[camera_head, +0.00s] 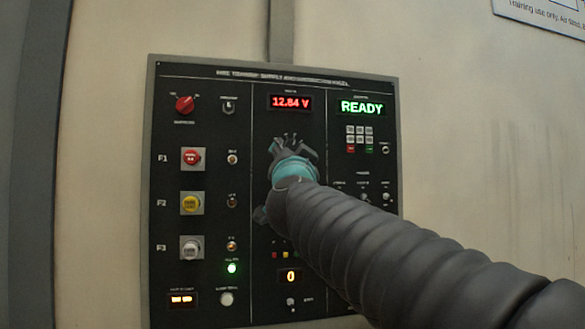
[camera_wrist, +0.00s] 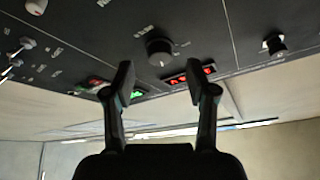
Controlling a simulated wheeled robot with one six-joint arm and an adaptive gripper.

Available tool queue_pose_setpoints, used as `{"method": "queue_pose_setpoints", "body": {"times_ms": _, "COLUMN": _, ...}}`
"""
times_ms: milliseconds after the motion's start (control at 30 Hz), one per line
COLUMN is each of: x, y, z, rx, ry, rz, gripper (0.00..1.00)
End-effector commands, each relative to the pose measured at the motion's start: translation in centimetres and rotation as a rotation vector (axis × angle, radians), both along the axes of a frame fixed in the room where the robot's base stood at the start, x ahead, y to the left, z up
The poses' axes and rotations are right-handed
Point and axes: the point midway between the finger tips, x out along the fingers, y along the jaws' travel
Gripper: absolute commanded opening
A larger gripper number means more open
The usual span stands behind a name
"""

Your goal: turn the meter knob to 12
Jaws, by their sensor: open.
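A dark round knob (camera_wrist: 159,50) sits on the black panel in the wrist view, close to the red display. It has a faint light mark on its lower side. The small lettering around it is too blurred to read, so I cannot confirm that it is the meter knob. My gripper (camera_wrist: 160,77) is open and empty, its two fingers apart, with the knob appearing beyond the gap between the tips.
The black panel (camera_head: 210,130) stands on a beige wall. A green READY display (camera_head: 363,107) is at upper right. Red (camera_head: 193,158), yellow (camera_head: 191,203) and white (camera_head: 190,249) buttons line the left. A red knob (camera_head: 185,104) is at upper left. Small switches stick out nearby.

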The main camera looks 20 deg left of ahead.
Motion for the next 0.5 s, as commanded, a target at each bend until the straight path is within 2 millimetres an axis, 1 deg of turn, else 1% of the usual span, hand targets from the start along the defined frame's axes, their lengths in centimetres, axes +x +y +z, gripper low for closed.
{"method": "queue_pose_setpoints", "body": {"times_ms": 33, "x": -0.9, "y": -0.3, "z": -0.3, "rx": -0.002, "ry": -0.001, "rz": 0.002, "gripper": 0.57}}
{"method": "queue_pose_setpoints", "body": {"times_ms": 300, "x": -5.0, "y": -1.7, "z": -2.1, "rx": -0.001, "ry": -0.001, "rz": 0.003, "gripper": 0.57}}
{"method": "queue_pose_setpoints", "body": {"times_ms": 500, "x": -6.8, "y": -2.3, "z": -3.0, "rx": 0.0, "ry": 0.0, "rz": 0.002, "gripper": 0.57}}
